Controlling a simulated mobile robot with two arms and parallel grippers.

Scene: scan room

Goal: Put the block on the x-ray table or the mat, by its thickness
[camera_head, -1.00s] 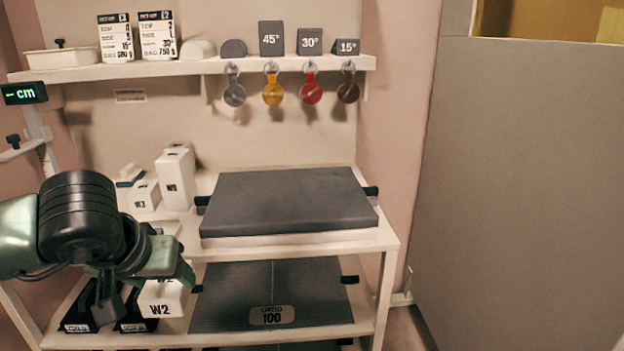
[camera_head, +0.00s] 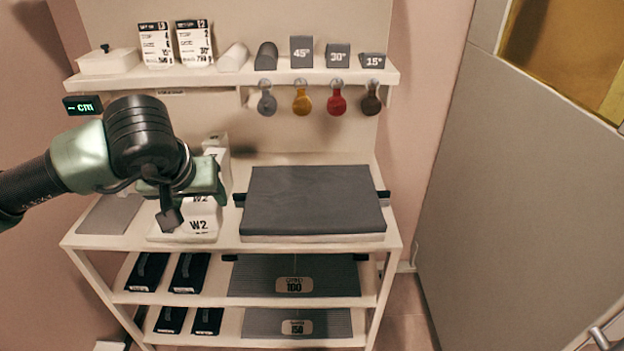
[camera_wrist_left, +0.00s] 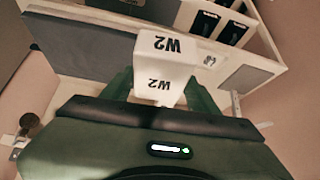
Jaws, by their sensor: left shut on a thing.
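The white W2 block (camera_head: 203,222) is in my left gripper (camera_head: 195,190), over the rack's top board. In the left wrist view the W2 block (camera_wrist_left: 160,68) sits between the two green fingers, which are shut on it. A thin grey mat (camera_head: 110,214) lies flat and bare at the left end of the top board. A thick dark grey padded slab (camera_head: 310,195), which looks like the x-ray table, lies to the right with nothing on it. I cannot tell whether the block touches the board. My right gripper is not in view.
Another white block (camera_head: 220,150) stands behind my gripper, partly hidden. Black cassettes (camera_head: 148,270) and grid plates (camera_head: 300,277) fill the lower shelves. The wall shelf (camera_head: 230,76) above holds cards, wedges and hanging tags. A small display (camera_head: 82,105) reads "– cm".

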